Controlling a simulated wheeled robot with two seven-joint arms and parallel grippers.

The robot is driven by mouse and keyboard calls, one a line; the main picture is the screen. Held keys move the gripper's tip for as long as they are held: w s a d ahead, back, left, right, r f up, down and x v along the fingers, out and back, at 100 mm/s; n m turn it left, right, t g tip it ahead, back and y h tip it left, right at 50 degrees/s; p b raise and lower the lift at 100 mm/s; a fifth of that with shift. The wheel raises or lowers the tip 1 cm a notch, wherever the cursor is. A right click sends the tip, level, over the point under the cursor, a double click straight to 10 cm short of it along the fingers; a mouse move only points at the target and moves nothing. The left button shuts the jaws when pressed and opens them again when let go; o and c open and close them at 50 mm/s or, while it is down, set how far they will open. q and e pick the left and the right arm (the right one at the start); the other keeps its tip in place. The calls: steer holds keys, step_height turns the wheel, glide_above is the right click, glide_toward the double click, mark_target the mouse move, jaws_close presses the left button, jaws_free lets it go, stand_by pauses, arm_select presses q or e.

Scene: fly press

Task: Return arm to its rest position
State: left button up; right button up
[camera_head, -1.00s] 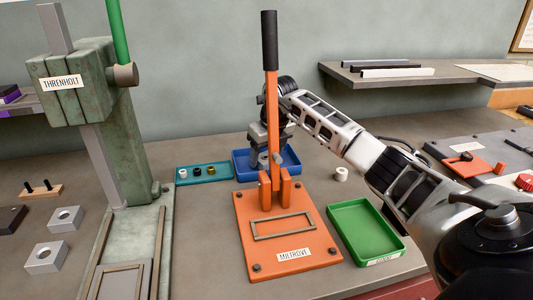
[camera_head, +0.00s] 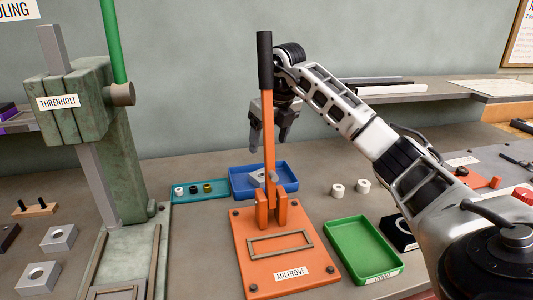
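My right arm comes in from the right. The lever (camera_head: 268,120) stands upright with a black grip (camera_head: 265,60), rising from the orange base plate (camera_head: 257,264). A grey piece (camera_head: 258,177) lies in the blue tray, partly hidden by the lever. My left gripper is out of view.
A teal tray (camera_head: 217,196) with small rings sits left of the blue tray. A green tray (camera_head: 362,248) lies to the right of the press. White rings (camera_head: 337,190) stand behind it. The green Threnholt press (camera_head: 95,110) is at the left. A shelf (camera_head: 420,91) is at the back right.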

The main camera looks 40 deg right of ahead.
steer(key=shift+s+r, duration=0.2)
steer(key=shift+r, duration=0.35)
